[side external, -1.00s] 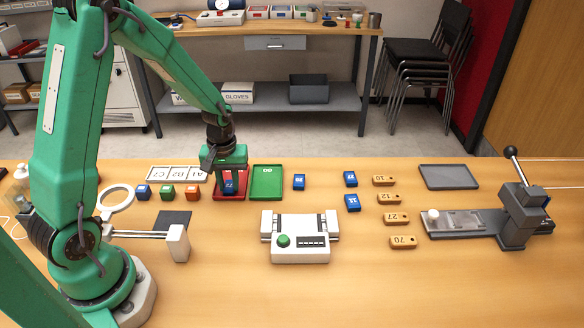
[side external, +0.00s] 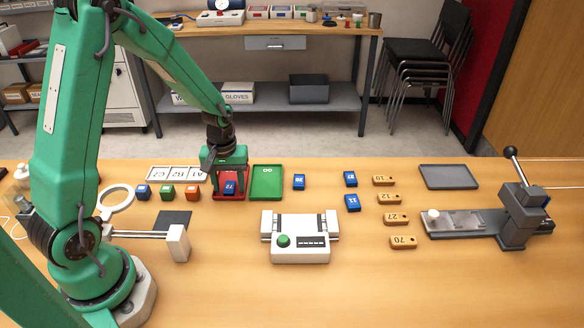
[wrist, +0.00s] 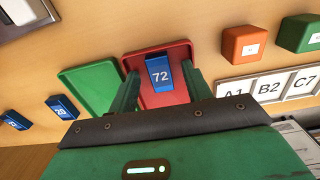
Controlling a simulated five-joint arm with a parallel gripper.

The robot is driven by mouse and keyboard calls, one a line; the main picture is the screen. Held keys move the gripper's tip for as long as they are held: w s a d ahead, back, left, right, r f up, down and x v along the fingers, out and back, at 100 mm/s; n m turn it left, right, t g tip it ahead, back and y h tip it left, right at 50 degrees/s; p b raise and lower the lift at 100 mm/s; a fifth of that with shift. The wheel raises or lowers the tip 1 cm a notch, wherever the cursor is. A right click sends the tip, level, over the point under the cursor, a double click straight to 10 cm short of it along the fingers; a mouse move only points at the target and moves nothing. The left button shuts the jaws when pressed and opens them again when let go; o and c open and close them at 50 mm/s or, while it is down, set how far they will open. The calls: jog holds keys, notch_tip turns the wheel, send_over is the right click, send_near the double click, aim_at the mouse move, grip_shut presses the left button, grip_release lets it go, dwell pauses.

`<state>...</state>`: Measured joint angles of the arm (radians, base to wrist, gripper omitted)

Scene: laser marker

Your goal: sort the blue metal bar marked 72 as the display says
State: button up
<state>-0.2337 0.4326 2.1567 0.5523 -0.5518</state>
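The blue metal bar marked 72 (side external: 230,188) lies in the red tray (side external: 232,197). In the wrist view the bar (wrist: 159,73) shows its number upright, with the red tray (wrist: 158,100) around it. My gripper (side external: 229,178) is just above the tray. In the wrist view its two fingers (wrist: 164,88) stand apart on either side of the bar, with gaps between, so it is open. A white device with a green button (side external: 283,240) has a dark display (side external: 311,241) showing only dashes. The green tray (side external: 266,181) is empty beside the red one.
Other blue bars (side external: 299,182) and several tan tags (side external: 397,218) lie to the right. Blue, green and orange blocks (side external: 167,191) and a magnifier ring (side external: 117,199) are at left. A lever press (side external: 517,215) and grey tray (side external: 449,177) stand at right.

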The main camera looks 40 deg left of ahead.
jog(key=shift+r, duration=0.2)
jog(key=shift+r, duration=3.75)
jog(key=s+d+r+m+t, duration=0.2)
jog(key=s+d+r+m, duration=0.2)
jog(key=s+r, duration=0.3)
jog(key=s+d+r+m+t, duration=0.3)
jog(key=s+d+r+m, duration=0.1)
jog(key=r, duration=0.5)
jog(key=s+m, duration=0.1)
jog(key=s, duration=0.1)
jog(key=shift+s+d+t, duration=0.3)
jog(key=shift+s, duration=0.1)
